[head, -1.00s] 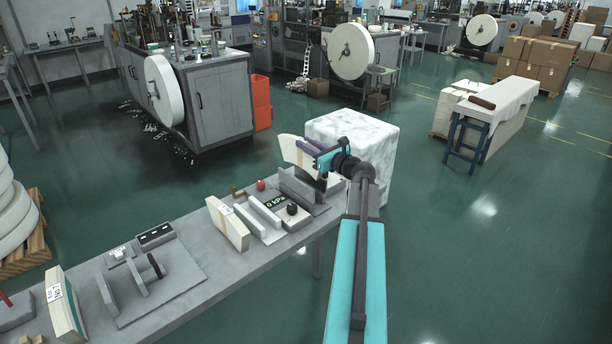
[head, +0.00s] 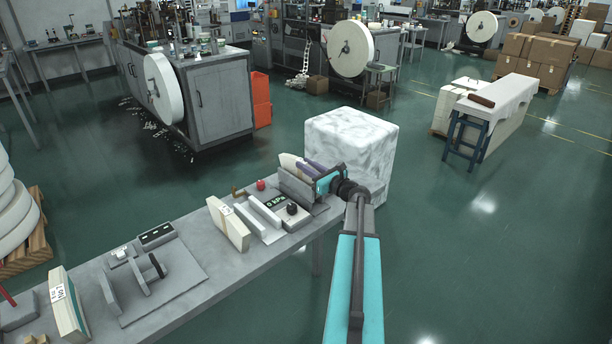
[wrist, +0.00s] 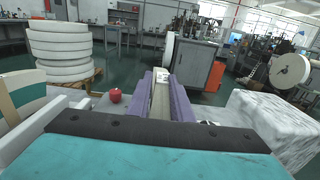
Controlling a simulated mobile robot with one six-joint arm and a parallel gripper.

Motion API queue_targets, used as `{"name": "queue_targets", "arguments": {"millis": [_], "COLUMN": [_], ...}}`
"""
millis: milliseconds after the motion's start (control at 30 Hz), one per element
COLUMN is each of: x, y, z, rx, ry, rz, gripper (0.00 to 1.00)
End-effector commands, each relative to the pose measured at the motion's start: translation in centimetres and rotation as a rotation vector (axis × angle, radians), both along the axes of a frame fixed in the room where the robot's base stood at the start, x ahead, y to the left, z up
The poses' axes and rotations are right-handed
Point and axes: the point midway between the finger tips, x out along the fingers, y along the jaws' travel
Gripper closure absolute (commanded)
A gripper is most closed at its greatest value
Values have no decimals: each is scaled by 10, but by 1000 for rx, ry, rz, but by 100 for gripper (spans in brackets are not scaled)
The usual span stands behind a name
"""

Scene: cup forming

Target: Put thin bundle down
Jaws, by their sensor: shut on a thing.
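My gripper (head: 312,171) is at the far right end of the grey bench, low beside an upright grey plate (head: 296,188). Its purple fingers are shut on the thin bundle (head: 290,163), a pale cream stack that is partly hidden behind the plate and the fingers. In the wrist view the bundle (wrist: 161,97) shows as a narrow light strip between the two purple fingers. I cannot tell whether its lower edge touches the bench.
A display box (head: 272,202), a red ball-like knob (head: 261,184) and a cream bundle (head: 229,223) stand left of the gripper. Another bundle (head: 67,305) is at the near left. A white wrapped block (head: 352,150) stands behind the bench end.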

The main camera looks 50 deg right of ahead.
Motion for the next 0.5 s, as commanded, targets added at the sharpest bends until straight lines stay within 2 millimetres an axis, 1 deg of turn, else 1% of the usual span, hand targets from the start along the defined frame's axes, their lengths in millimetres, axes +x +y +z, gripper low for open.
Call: {"name": "queue_targets", "arguments": {"millis": [100, 233, 500], "x": [0, 0, 0], "y": [0, 0, -1], "z": [1, -3, -26], "rx": [0, 1, 2], "ry": [-2, -1, -1], "rz": [0, 0, 0], "gripper": [100, 100, 100]}}
